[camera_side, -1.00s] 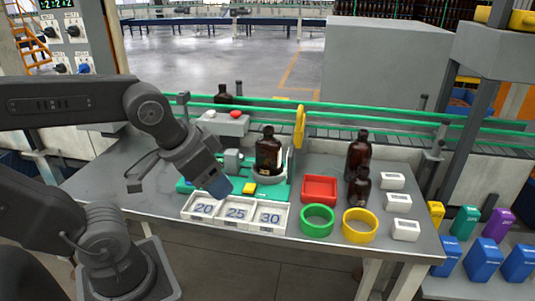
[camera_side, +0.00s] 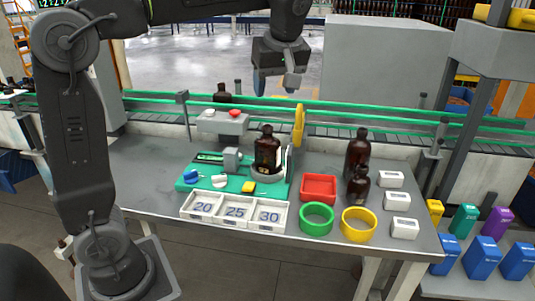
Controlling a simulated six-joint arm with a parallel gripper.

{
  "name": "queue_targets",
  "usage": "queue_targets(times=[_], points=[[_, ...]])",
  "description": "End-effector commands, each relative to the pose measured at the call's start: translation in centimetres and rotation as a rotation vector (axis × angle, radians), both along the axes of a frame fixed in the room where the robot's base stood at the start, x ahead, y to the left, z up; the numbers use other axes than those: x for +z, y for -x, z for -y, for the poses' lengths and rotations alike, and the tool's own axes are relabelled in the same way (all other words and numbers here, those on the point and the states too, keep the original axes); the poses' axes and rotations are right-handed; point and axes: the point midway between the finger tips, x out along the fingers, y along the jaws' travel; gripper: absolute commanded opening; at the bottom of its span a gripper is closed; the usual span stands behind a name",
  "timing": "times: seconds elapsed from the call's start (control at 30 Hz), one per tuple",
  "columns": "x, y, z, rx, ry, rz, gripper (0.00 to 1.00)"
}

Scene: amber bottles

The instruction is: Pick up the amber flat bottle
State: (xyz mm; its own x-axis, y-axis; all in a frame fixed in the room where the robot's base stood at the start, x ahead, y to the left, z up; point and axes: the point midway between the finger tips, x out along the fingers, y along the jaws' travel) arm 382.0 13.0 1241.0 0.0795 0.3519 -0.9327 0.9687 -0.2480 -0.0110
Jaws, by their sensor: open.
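Several dark amber bottles show, and I cannot tell for sure which is the flat one. A broad-bodied amber bottle (camera_side: 267,152) stands upright in a grey holder on the green fixture (camera_side: 247,198). A tall amber bottle (camera_side: 357,155) and a shorter amber bottle (camera_side: 359,187) stand upright on the table at right, the shorter in front of the taller. Another dark bottle (camera_side: 222,93) is back by the conveyor, its lower part hidden. My gripper (camera_side: 275,86) is open and empty, pointing down, high above the fixture bottle in the picture and apart from all bottles.
On the grey table (camera_side: 150,170) are a numbered white tray (camera_side: 236,226), a red bin (camera_side: 319,188), a green ring (camera_side: 317,218), a yellow ring (camera_side: 359,224) and three white boxes (camera_side: 397,202). A green-railed conveyor (camera_side: 400,115) runs behind. The table's left side is clear.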

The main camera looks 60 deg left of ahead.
Motion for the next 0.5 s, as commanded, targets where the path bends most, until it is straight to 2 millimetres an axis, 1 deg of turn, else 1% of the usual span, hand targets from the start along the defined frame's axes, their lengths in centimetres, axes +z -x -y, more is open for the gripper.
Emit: queue_targets(times=[0.03, 0.1, 0.17, 0.23, 0.37, 0.5], points=[[0.1, -0.8, -0.2, 0.049, -0.008, 0.003, 0.59], [0.2, -1.3, -0.4, 0.101, -0.016, 0.009, 0.59], [0.1, -1.5, -0.6, 0.127, -0.021, 0.011, 0.59], [-0.4, -1.6, -0.9, 0.139, -0.024, 0.013, 0.59], [-2.5, -1.6, -1.8, 0.139, -0.024, 0.011, 0.59], [-5.1, -1.7, -2.8, 0.139, -0.023, 0.01, 0.59]])
